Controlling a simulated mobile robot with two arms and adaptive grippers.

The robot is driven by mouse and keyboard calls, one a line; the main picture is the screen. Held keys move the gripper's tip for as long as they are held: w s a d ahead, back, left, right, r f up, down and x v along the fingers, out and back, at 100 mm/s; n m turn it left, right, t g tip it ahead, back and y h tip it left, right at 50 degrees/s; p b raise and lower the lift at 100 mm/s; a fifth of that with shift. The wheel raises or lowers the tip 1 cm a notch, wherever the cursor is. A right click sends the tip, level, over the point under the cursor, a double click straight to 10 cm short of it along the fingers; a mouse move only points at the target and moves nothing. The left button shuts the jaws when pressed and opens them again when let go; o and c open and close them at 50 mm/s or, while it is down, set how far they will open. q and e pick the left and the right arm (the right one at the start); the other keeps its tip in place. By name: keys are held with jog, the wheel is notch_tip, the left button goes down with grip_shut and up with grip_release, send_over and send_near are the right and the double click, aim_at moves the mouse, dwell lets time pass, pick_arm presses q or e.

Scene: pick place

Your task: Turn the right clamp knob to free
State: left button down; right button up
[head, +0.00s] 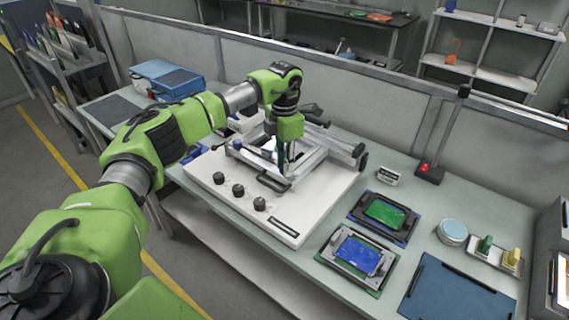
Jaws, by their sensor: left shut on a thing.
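The white machine (290,215) stands on the bench with a grey metal frame (312,158) on top. My left gripper (283,165) points down at the front right part of this frame. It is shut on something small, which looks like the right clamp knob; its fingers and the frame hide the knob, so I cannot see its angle. A small blue knob (238,145) shows at the frame's left side. A black handle (272,183) sits just below my fingertips. My right gripper is not in view.
Several black knobs (238,190) line the machine's front edge. To the right lie a green board (385,211) in a dark holder, a blue board (357,255) in a grey holder, a round tin (452,231) and a blue mat (455,290). A blue case (168,80) stands back left.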

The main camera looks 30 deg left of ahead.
pick_arm(q)
jog(key=shift+m, duration=2.2)
jog(key=c, duration=1.8)
grip_release()
notch_tip(320, 180, up, 12)
jog(key=shift+r, duration=0.1)
